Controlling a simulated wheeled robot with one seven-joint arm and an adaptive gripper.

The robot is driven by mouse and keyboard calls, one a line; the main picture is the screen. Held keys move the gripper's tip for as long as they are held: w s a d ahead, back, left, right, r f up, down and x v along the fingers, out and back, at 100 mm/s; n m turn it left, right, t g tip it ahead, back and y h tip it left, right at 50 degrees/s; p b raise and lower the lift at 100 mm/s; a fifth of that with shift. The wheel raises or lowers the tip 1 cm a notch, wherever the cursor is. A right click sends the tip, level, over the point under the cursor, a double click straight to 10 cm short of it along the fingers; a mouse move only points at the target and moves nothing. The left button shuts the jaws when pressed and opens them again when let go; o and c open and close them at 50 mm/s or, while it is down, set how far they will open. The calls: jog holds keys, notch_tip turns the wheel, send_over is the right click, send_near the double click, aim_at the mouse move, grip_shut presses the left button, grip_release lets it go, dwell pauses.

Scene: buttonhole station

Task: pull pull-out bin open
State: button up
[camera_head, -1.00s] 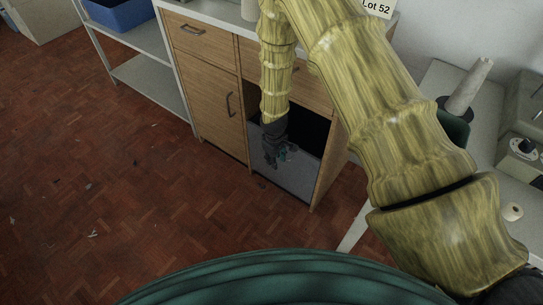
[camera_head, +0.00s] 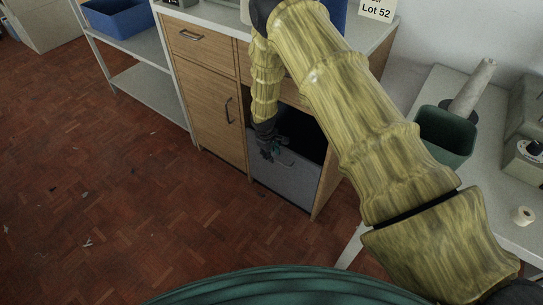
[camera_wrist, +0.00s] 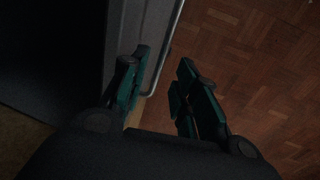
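The pull-out bin (camera_head: 290,187) has a grey front, low in the right side of the wooden cabinet, with a dark opening above it. In the wrist view its grey side or front (camera_wrist: 122,30) is at the upper left, and a thin metal handle (camera_wrist: 174,38) runs along it. My gripper (camera_head: 270,152) is at the bin's upper front. In the wrist view my gripper (camera_wrist: 164,62) is open, its two teal fingers apart, with the handle passing between them. The left finger lies between handle and bin front; contact is too dark to tell.
The wooden cabinet (camera_head: 215,100) has a closed door and drawer at left. A metal shelf (camera_head: 150,87) with a blue crate (camera_head: 118,16) stands farther left. A white table (camera_head: 497,200) with a green container (camera_head: 447,137) is at right. The parquet floor (camera_head: 120,190) in front is clear apart from small scraps.

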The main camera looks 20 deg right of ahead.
jog(key=shift+w+d+f, duration=0.1)
jog(key=shift+d+f, duration=0.05)
jog(key=shift+f, duration=0.75)
grip_shut()
